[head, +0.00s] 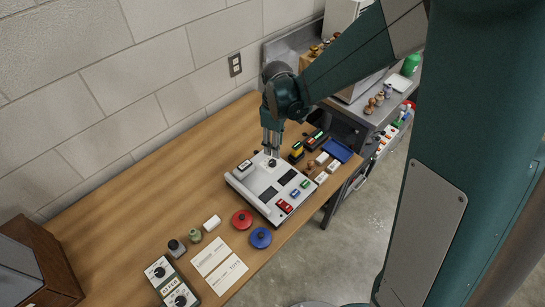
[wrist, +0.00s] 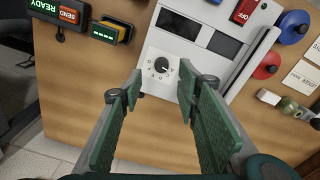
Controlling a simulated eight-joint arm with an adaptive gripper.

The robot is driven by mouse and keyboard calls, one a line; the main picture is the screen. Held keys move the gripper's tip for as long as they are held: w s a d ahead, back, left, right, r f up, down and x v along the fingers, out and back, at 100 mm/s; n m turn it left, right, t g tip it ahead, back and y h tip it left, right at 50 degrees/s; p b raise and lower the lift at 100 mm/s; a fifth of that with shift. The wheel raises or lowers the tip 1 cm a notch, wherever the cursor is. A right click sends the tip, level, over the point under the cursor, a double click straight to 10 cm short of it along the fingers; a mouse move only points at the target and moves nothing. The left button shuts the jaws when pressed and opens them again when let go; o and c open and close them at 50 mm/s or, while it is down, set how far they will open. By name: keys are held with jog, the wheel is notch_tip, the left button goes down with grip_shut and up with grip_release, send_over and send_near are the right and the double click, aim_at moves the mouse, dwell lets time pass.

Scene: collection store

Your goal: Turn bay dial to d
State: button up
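A round black dial (wrist: 161,65) with a white mark sits on a white panel, ringed by small letters too small to read reliably. Its setting cannot be told. The dial (head: 272,162) also shows in the head view, at the far end of the white console (head: 246,184). My gripper (head: 271,150) points down just over that dial. In the wrist view its green fingers (wrist: 161,80) are apart and empty, one on each side of the dial's line. I cannot tell whether they are level with the knob; no contact shows.
A grey box (head: 172,283) with two black dials stands at the front left. Red (head: 242,219) and blue (head: 261,238) round knobbed pieces and paper cards (head: 219,265) lie near the console. Small button boxes (head: 297,152) and a blue tray (head: 337,150) lie to its right. The wood left of the console is clear.

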aim_at(273, 161)
jog(key=shift+w+a+f+n, duration=0.2)
jog(key=shift+a+f+n, duration=0.1)
jog(key=shift+a+f, duration=0.4)
jog(key=shift+d+f, duration=0.1)
jog(key=shift+f, duration=0.05)
jog(key=shift+f+b, duration=0.45)
jog(key=shift+f, duration=3.4)
jog(key=shift+c, duration=0.3)
jog(key=c, duration=0.8)
